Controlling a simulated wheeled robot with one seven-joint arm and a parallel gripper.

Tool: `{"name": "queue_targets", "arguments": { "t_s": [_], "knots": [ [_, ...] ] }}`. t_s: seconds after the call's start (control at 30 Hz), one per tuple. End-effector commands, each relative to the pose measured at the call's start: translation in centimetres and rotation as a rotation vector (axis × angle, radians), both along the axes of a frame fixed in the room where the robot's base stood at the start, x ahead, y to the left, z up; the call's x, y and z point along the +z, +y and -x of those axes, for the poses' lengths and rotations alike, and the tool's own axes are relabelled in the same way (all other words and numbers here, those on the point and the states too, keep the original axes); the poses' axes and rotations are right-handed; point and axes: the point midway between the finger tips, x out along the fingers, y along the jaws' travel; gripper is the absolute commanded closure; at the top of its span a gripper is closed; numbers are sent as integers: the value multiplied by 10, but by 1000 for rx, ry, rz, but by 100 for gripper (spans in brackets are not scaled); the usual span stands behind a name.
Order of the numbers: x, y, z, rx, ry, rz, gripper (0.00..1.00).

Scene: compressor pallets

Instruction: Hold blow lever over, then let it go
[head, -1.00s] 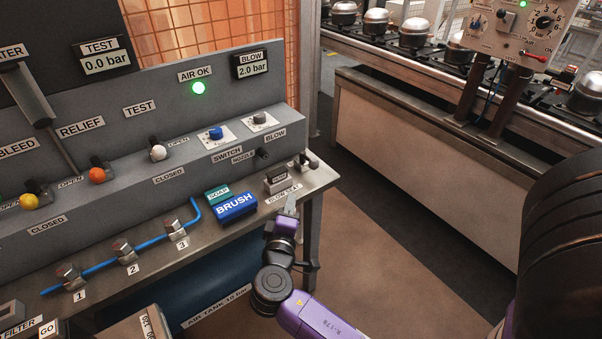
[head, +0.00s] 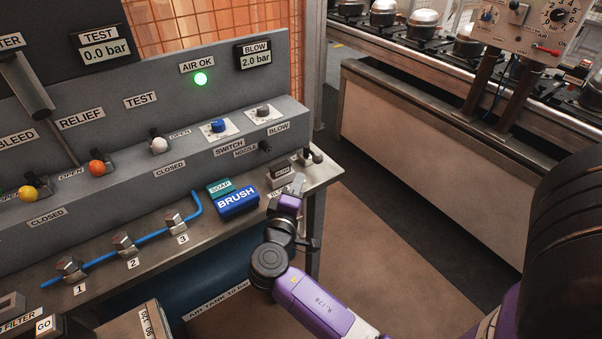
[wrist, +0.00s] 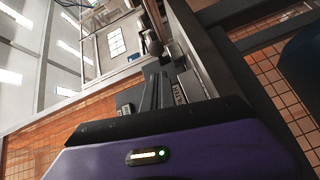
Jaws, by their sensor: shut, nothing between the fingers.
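A grey-capped control (head: 263,110) sits on a white plate just above the BLOW label, on the sloping panel. A short dark lever (head: 316,155) stands at the bench's right end; I cannot tell which of the two is the blow lever. My gripper (head: 297,184) is shut and empty, in front of the bench's right end beside a small labelled block (head: 280,171). It is apart from the grey-capped control and short of the dark lever.
The blue BRUSH block (head: 238,202) and green SOAP block (head: 220,187) lie left of my gripper. A black nozzle (head: 265,147) sticks out above the bench. The AIR OK lamp (head: 201,79) is green; the BLOW display (head: 255,56) reads 2.0 bar. Floor right of the bench is clear.

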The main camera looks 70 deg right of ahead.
Motion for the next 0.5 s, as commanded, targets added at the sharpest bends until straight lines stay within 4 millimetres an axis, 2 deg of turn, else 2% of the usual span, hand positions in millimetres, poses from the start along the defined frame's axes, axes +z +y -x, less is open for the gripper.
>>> {"name": "queue_targets", "arguments": {
  "t_s": [0.3,0.5],
  "knots": [
    [-1,-54,-9,-4,-1,0,100],
    [-3,-79,-14,-3,-1,0,100]
  ]
}}
